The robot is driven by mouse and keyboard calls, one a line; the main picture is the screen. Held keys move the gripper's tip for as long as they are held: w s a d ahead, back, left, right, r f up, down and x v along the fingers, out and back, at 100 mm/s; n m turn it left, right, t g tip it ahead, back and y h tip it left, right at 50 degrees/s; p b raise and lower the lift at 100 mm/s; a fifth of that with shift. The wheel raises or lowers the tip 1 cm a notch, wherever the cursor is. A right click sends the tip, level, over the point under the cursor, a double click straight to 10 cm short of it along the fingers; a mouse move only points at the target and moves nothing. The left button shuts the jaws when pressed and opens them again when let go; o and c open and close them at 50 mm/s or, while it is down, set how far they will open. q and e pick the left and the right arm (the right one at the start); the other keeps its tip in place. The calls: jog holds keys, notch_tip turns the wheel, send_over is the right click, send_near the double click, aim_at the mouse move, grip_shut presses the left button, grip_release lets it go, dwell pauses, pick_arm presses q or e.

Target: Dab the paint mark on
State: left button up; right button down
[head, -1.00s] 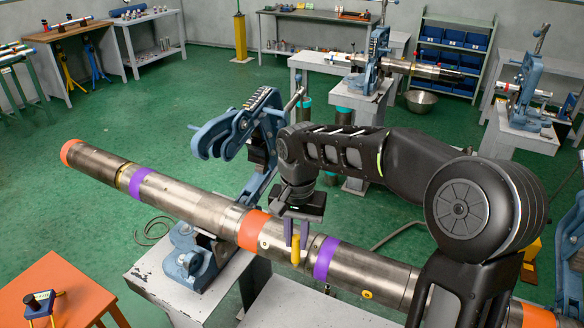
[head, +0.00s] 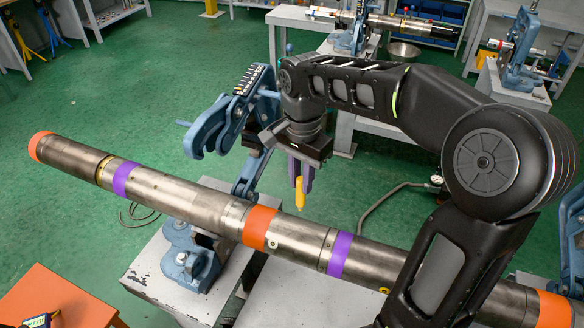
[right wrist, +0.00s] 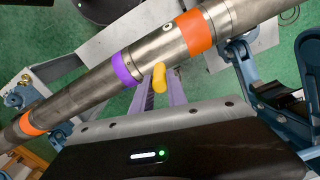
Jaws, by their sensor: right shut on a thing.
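My right gripper (head: 301,176) is shut on a yellow paint marker (head: 300,193), which points down. The marker is above and just beyond the far side of the long steel pipe (head: 185,202), apart from it in the head view. In the right wrist view the marker (right wrist: 159,79) sits between the purple fingers, beside the pipe (right wrist: 85,98) near a purple band (right wrist: 126,68). The pipe has orange and purple bands and a small round fitting (head: 274,243). I cannot make out a separate paint mark. My left gripper is not in view.
An open blue vise (head: 232,120) stands behind the pipe on a grey stand (head: 150,275). An orange table (head: 45,295) is at the lower left. Other vises and benches stand at the back.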

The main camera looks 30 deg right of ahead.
aim_at(302, 206)
jog(key=shift+s+r, duration=0.2)
jog(key=shift+s, duration=0.25)
jog(key=shift+w+f, duration=0.2)
jog(key=shift+f, duration=0.2)
jog(key=shift+s+f+b, duration=0.1)
jog(key=shift+f+b, duration=0.45)
jog(key=shift+b, duration=0.2)
notch_tip(302, 206, down, 3)
jog(key=shift+r+b, duration=0.2)
jog(key=shift+b, duration=0.8)
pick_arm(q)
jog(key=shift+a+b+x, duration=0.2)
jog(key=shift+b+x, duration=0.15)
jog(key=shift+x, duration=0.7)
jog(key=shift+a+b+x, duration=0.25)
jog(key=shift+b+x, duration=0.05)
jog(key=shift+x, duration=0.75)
pick_arm(e)
jog(key=shift+f, duration=0.95)
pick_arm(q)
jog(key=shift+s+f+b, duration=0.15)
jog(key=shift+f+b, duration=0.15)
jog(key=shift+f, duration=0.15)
pick_arm(e)
jog(key=shift+f, duration=0.4)
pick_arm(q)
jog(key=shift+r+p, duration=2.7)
pick_arm(e)
jog(key=shift+r, duration=3.5)
